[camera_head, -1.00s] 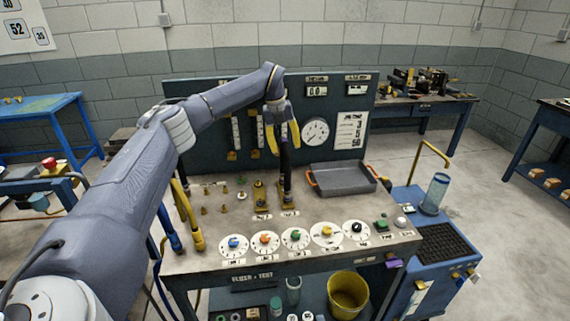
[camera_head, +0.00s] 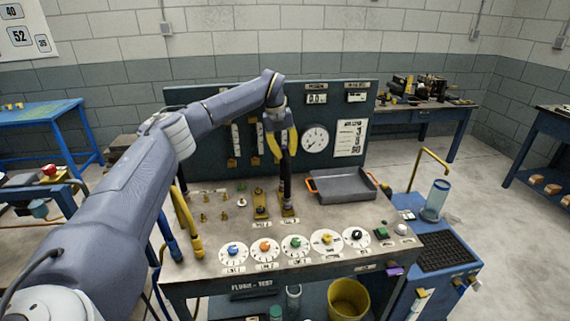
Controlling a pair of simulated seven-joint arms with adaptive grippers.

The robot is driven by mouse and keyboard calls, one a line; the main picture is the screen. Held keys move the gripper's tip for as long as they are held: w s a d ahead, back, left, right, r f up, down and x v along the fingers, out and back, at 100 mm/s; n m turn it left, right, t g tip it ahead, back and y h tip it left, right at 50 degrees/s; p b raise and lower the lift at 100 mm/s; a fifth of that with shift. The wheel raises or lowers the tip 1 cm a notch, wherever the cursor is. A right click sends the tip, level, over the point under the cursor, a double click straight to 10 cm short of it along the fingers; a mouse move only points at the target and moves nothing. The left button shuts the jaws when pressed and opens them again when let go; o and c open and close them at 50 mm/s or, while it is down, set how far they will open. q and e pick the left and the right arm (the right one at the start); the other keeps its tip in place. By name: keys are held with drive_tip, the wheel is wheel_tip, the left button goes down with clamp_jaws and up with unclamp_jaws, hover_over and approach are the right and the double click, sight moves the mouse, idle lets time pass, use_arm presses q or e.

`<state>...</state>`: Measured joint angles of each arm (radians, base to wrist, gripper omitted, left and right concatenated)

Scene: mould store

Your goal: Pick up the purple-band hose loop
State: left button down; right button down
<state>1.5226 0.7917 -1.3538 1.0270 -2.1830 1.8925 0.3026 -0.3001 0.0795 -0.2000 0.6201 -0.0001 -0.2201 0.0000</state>
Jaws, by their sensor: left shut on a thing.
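My left gripper (camera_head: 284,150), with yellow fingers, comes in from the left and points down over the back middle of the bench. It is shut on a dark upright hose piece (camera_head: 287,182), which I take for the hose loop. The hose's lower end is at a brass fitting (camera_head: 289,210) on the bench top; I cannot tell whether they touch. No purple band can be made out on it at this size. The fingers hide part of the hose. My right gripper is not in view.
A grey tray (camera_head: 343,197) with orange handles lies right of the hose. Several dials, such as the blue-knobbed one (camera_head: 233,252), line the bench front. A dark panel (camera_head: 345,95) with a gauge (camera_head: 315,139) stands behind. Small brass fittings (camera_head: 225,215) stand left.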

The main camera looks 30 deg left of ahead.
use_arm(q)
wheel_tip(320, 180, up, 20)
idle(0.7)
